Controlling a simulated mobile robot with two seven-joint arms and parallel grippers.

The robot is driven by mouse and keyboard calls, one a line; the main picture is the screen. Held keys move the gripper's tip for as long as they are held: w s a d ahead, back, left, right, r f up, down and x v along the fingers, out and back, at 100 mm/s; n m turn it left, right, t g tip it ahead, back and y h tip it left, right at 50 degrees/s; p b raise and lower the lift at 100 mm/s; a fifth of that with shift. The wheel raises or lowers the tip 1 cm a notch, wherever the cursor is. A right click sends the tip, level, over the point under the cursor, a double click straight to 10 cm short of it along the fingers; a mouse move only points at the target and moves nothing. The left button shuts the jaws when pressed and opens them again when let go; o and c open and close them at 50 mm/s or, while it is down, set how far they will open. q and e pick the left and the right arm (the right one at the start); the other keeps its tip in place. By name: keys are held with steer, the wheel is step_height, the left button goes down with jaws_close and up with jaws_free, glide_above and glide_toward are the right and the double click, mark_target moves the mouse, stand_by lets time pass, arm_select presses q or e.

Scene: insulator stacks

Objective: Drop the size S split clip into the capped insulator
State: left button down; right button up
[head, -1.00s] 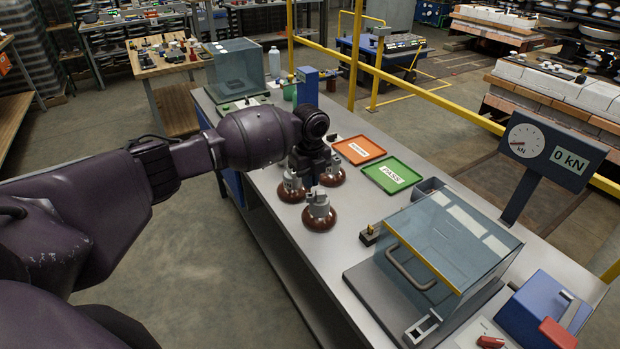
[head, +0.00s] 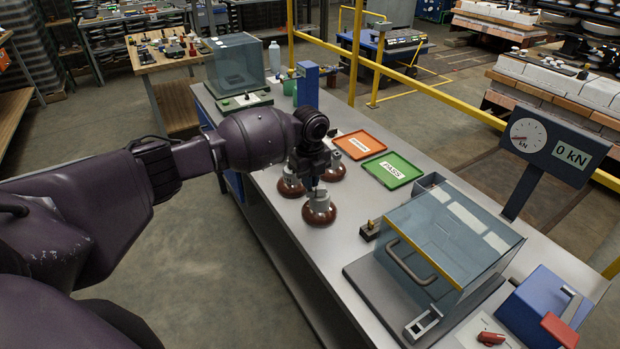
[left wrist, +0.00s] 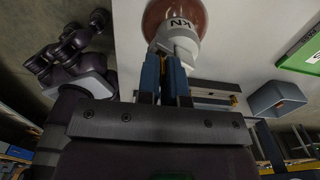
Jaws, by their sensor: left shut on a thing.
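My left gripper (head: 316,186) is at the front one of three brown insulators with grey metal caps, the front insulator (head: 319,212). Its fingers point down at that insulator's cap. In the left wrist view the blue fingertips (left wrist: 166,74) are close together at the grey cap (left wrist: 178,42), which carries the letters KN. I cannot tell whether the fingers touch the cap. My right gripper is not in view.
The left insulator (head: 290,187) and rear insulator (head: 335,171) stand close by. An orange tray (head: 360,145) and a green PASS tray (head: 391,170) lie behind. A clear guarded box (head: 450,235) stands right, near a gauge (head: 555,145) reading 0 kN.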

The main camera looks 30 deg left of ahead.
arm_select(q)
steer(key=shift+f, duration=0.35)
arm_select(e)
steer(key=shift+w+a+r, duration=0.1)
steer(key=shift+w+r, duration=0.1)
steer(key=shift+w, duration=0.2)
